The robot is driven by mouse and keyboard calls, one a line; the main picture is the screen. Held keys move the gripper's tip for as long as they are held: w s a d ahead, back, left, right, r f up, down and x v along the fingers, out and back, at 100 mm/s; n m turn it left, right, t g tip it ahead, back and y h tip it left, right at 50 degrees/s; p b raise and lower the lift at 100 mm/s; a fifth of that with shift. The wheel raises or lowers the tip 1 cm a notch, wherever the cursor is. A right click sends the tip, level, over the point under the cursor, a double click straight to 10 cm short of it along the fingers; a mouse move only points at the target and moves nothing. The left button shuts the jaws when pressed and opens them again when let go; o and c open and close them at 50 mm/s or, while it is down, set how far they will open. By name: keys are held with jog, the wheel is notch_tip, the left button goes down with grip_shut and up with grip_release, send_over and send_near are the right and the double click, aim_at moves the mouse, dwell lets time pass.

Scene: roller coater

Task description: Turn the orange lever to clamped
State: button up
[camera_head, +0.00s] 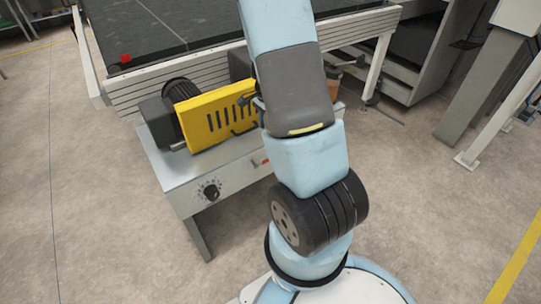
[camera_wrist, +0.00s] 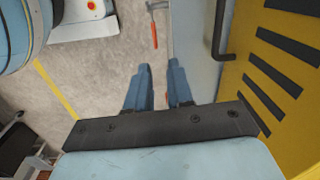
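The orange lever (camera_wrist: 154,32) shows in the wrist view at the top centre, a slim orange grip with a grey metal end, beside the pale table edge. In the head view a small orange-red piece (camera_head: 265,162) on the front of the grey machine table looks like the same lever, partly hidden by my arm. My gripper (camera_wrist: 155,85) is open and empty, its two blue-grey fingers apart. The lever lies beyond the fingertips, roughly in line with the gap, and does not touch them.
A yellow slotted guard (camera_head: 217,115) with a dark motor stands on the machine table (camera_head: 185,172); the guard and a dark handle (camera_wrist: 229,60) are close on the wrist view's right. A black knob (camera_head: 211,192) is on the front panel. Floor in front is clear.

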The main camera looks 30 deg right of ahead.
aim_at(264, 162)
jog(key=shift+m, duration=0.4)
jog(key=f, duration=0.5)
jog(key=d+f, duration=0.1)
jog(key=f, duration=1)
jog(key=shift+s+d, duration=0.2)
jog(key=shift+s, duration=0.1)
grip_shut()
dwell(0.8)
